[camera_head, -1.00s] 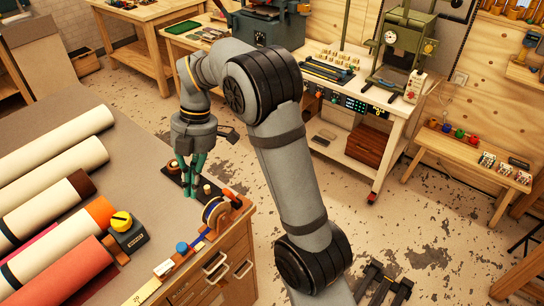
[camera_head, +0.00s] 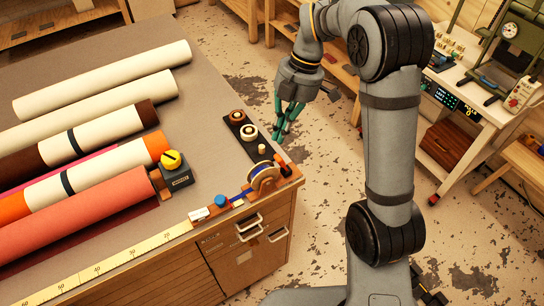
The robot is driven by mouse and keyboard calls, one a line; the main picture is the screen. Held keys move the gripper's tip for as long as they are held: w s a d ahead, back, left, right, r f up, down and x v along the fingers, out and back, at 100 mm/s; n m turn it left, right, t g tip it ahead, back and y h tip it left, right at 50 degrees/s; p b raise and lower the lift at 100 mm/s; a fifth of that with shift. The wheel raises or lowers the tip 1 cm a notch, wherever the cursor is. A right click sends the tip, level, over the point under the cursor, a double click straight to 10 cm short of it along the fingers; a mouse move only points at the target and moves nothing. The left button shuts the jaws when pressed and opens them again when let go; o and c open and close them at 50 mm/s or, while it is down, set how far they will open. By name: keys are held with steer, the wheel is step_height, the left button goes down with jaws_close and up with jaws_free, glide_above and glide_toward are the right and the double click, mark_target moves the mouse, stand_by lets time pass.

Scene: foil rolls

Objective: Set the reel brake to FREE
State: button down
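A dark box with a yellow knob (camera_head: 172,160) sits on the bench at the right ends of the rolls. A reel (camera_head: 264,178) with a wooden wheel and blue winding stands at the bench's front right corner, with a dark red piece (camera_head: 283,161) beside it. I cannot tell which of these is the reel brake, and no FREE marking is readable. My gripper (camera_head: 281,130), with green fingers, hangs in the air near the bench's right edge, up and right of the reel. Its fingers look apart and empty. It appears to touch nothing.
Several large rolls (camera_head: 93,214) lie across the bench (camera_head: 215,75). A black holder with rings (camera_head: 232,118) lies near the right edge, close to my gripper. A yellow measuring strip (camera_head: 110,264) runs along the front edge.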

mark_target(269, 165)
steer(key=p+x, duration=0.1)
steer(key=x, duration=0.8)
